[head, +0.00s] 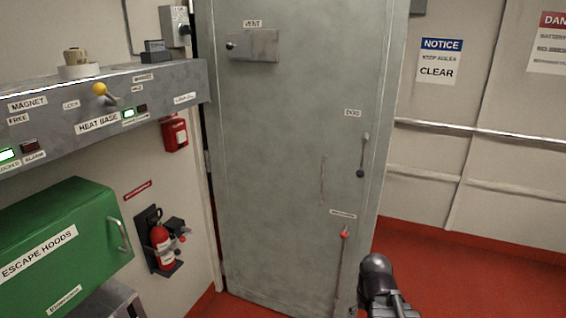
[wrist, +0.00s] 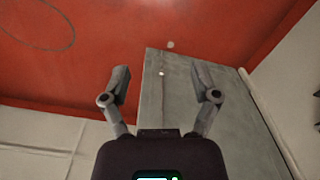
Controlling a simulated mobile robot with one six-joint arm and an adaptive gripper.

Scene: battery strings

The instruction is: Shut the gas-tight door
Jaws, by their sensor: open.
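The gas-tight door (head: 285,130) is a tall grey steel panel in the middle of the head view. It stands at an angle to the walls, with a dark gap along its left side and its free edge to the right. It carries a vent plate (head: 252,46), a lever with a dark knob (head: 361,155) and a lower red-knobbed lever (head: 343,250). My gripper (head: 377,268) is low by the door's free edge; I cannot tell whether it touches. In the wrist view my gripper (wrist: 161,82) has its fingers spread and empty, with a grey panel (wrist: 190,120) beyond them.
A control shelf (head: 165,85) and a green escape-hood box (head: 60,245) line the left side, with a fire extinguisher (head: 160,245) beside them. Rails (head: 480,132) run along the right wall. The red floor (head: 470,275) at right is clear.

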